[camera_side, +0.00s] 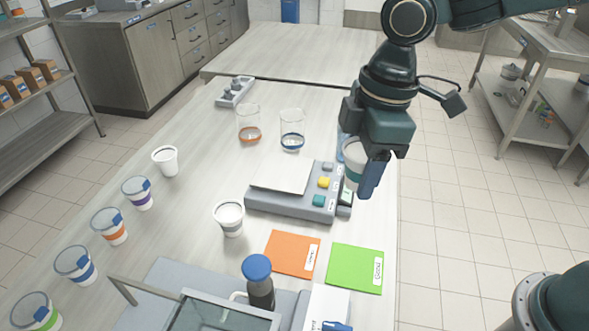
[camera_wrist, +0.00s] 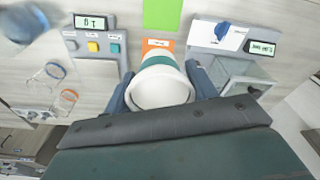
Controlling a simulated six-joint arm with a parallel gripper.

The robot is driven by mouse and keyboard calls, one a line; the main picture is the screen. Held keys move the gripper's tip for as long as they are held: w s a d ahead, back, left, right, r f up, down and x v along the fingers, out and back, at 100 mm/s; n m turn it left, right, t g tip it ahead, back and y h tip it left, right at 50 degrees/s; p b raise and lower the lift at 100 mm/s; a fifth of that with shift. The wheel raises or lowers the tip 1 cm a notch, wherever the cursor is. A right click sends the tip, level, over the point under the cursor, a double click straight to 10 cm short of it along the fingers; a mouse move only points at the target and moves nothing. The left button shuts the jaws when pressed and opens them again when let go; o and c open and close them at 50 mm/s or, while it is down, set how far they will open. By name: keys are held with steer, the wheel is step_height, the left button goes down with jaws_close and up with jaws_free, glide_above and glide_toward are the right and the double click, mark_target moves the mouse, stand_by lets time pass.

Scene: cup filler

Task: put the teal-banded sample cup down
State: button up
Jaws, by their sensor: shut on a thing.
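The teal-banded sample cup (camera_side: 352,172) is white with a teal band and is in my gripper (camera_side: 358,170). My gripper is shut on it, one finger on each side. In the side view the cup is partly hidden by the blue finger and shows in front of the right end of the grey scale. In the wrist view the cup (camera_wrist: 160,92) shows its open white rim, with the teal band beyond it, between the two fingers of my gripper (camera_wrist: 160,84). Its height above the table is hard to tell.
The scale (camera_side: 290,200) has coloured buttons. An orange mat (camera_side: 285,252) and a green mat (camera_side: 350,270), both bare, lie in front of it. Two beakers (camera_side: 249,130) stand behind.

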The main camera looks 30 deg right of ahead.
mark_target(347, 266)
steer(key=shift+s+d+f, duration=0.1)
steer(key=shift+s+f, duration=0.05)
steer(key=shift+s, duration=0.3)
steer(key=shift+s+d+f, duration=0.1)
steer(key=shift+s+f, duration=0.05)
steer(key=shift+s, duration=0.3)
steer(key=shift+f, duration=10)
steer(key=shift+f, duration=0.1)
steer(key=o, duration=1)
steer(key=r, duration=0.4)
steer(key=d+r, duration=0.1)
steer(key=r, duration=0.7)
steer(key=shift+s+d+r, duration=0.1)
steer(key=shift+s+d, duration=0.05)
steer(key=shift+s, duration=0.1)
